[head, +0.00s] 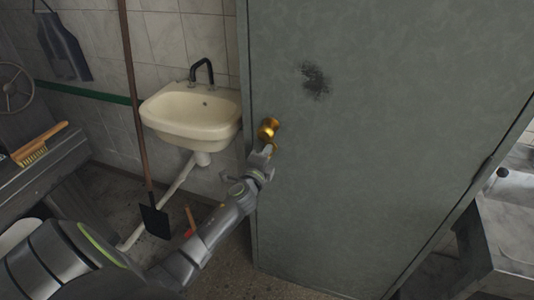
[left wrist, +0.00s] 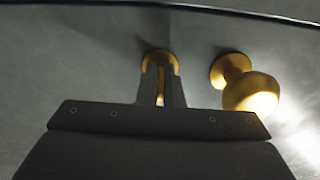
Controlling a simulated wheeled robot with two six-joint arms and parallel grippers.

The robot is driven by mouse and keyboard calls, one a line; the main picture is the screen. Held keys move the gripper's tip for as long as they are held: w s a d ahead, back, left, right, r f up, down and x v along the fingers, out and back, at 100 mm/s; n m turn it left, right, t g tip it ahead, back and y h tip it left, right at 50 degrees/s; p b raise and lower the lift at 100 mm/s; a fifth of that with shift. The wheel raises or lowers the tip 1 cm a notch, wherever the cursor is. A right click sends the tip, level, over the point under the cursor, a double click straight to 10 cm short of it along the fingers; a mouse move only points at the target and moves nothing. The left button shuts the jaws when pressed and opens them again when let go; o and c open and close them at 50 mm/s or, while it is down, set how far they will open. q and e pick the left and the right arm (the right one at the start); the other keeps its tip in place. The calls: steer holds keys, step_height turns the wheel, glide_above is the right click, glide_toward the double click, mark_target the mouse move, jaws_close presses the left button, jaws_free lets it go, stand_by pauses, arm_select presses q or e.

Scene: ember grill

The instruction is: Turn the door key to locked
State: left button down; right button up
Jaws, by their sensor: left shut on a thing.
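The grey-green door (head: 370,140) fills the right half of the head view and looks shut. Its round brass knob (head: 268,129) sits near the left edge and shows large in the left wrist view (left wrist: 250,92). Beside the knob is a round brass key plate (left wrist: 160,56). My left gripper (head: 268,150) is at this plate, just below the knob in the head view. Its fingers (left wrist: 162,85) are shut on the key (left wrist: 160,100), which shows as a thin brass strip between them. The fingers hide most of the key. My right gripper is not in view.
A cream sink (head: 190,112) with a black tap hangs left of the door. A long-handled shovel (head: 154,218) leans beside it. A brush (head: 42,145) lies on a dark surface at far left. A grey metal unit (head: 505,225) stands at right, beyond the door edge.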

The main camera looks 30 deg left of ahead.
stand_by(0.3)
arm_select(q)
steer(key=c, duration=1.6)
jaws_free()
steer(key=shift+s, duration=0.1)
steer(key=b+v, duration=0.1)
steer(key=v, duration=1.6)
steer(key=shift+s, duration=0.1)
steer(key=shift+f, duration=0.1)
